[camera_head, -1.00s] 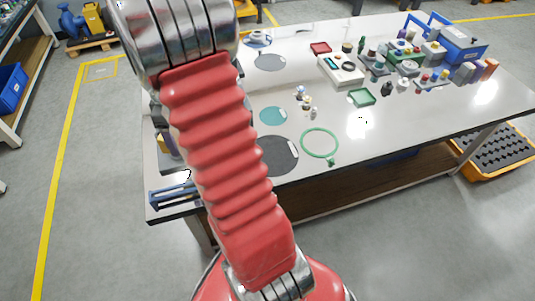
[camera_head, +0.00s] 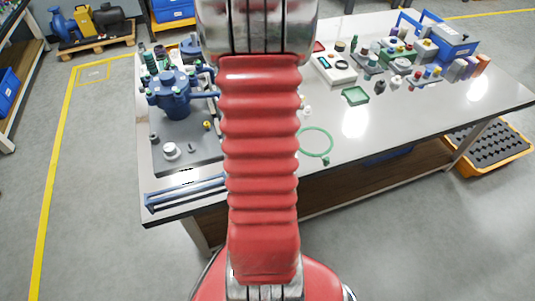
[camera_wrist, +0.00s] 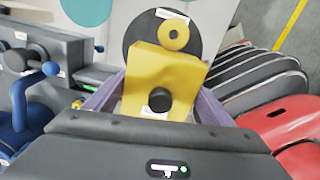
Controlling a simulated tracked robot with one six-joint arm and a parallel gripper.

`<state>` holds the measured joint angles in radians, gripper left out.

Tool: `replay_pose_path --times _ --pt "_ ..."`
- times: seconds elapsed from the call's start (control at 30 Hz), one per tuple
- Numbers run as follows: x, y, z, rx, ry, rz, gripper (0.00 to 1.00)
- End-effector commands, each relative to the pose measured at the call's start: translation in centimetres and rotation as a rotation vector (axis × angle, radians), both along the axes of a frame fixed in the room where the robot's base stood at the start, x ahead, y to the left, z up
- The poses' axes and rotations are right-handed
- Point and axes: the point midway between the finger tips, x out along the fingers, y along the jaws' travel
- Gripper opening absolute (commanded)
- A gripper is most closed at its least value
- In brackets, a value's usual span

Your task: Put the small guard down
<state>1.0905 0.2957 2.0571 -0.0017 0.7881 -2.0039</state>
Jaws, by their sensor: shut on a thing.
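The small guard is a yellow block-like piece (camera_wrist: 170,72) with a round hole near its far end and a dark round knob. My gripper (camera_wrist: 158,98) is shut on it in the wrist view, with a mauve finger on each side. The guard shows over a dark round mat (camera_wrist: 134,38) with a white label. I cannot tell the height between them. In the head view my red arm hides the gripper, the guard and the dark mat.
A blue fixture (camera_head: 172,92) stands on a grey plate (camera_head: 196,150) at the table's left. A blue lever (camera_wrist: 50,69) is close left of my gripper in the wrist view. A green ring (camera_head: 329,148) and green tray (camera_head: 355,95) lie to the right. The front right table is clear.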

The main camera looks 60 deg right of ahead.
Motion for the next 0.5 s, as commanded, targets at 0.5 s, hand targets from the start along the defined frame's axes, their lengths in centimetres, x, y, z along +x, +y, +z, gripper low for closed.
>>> replay_pose_path --times 0.5 --pt "0.0 0.1 -2.3 0.003 0.002 0.001 0.43"
